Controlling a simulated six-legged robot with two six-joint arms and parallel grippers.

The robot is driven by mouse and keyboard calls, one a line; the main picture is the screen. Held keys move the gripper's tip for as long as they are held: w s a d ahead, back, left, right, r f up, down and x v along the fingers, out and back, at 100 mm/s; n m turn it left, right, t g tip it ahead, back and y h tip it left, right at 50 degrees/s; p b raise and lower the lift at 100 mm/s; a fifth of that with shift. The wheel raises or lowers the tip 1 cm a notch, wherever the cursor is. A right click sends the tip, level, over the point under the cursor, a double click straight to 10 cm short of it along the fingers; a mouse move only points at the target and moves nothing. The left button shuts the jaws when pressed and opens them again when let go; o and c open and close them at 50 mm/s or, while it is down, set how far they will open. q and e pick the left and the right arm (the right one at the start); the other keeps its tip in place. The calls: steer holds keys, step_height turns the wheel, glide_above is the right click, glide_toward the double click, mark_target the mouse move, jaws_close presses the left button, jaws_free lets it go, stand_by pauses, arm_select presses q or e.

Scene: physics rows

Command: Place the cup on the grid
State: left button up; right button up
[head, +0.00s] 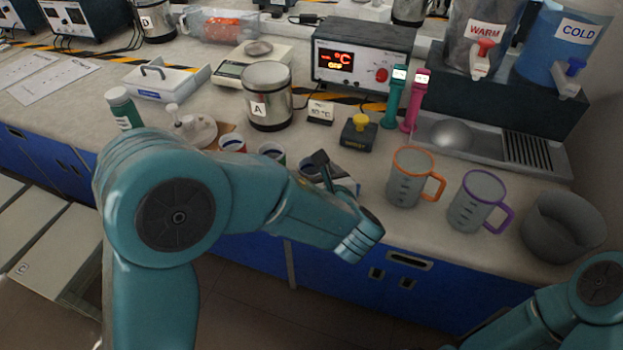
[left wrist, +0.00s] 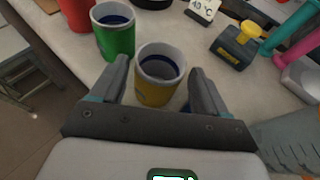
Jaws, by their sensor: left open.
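A yellow cup (left wrist: 155,92) with a white rim and dark blue inside stands upright between the fingers of my left gripper (left wrist: 159,68) in the left wrist view. The fingers are open, one on each side of it; contact cannot be told. A green cup (left wrist: 115,38) and a red cup (left wrist: 77,14) stand left of it. In the head view the left gripper (head: 331,172) is at the counter's front edge, with my arm hiding much of the cups. A slotted drain grid (head: 527,150) lies at the right of the metal sink tray. My right gripper is out of view.
Orange-handled (head: 408,180) and purple-handled (head: 474,203) jugs and a grey bowl (head: 563,226) stand at the right front. A steel pot A (head: 268,100), a yellow-knobbed block (head: 359,134) and green and pink upright devices stand behind. WARM and COLD dispensers overhang the sink.

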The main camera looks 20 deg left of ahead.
mark_target(308, 165)
arm_select(q)
steer(key=x, duration=0.5)
steer(key=shift+w+f, duration=0.1)
steer(key=shift+f, duration=0.15)
steer(key=c, duration=0.8)
steer(key=shift+r, duration=0.1)
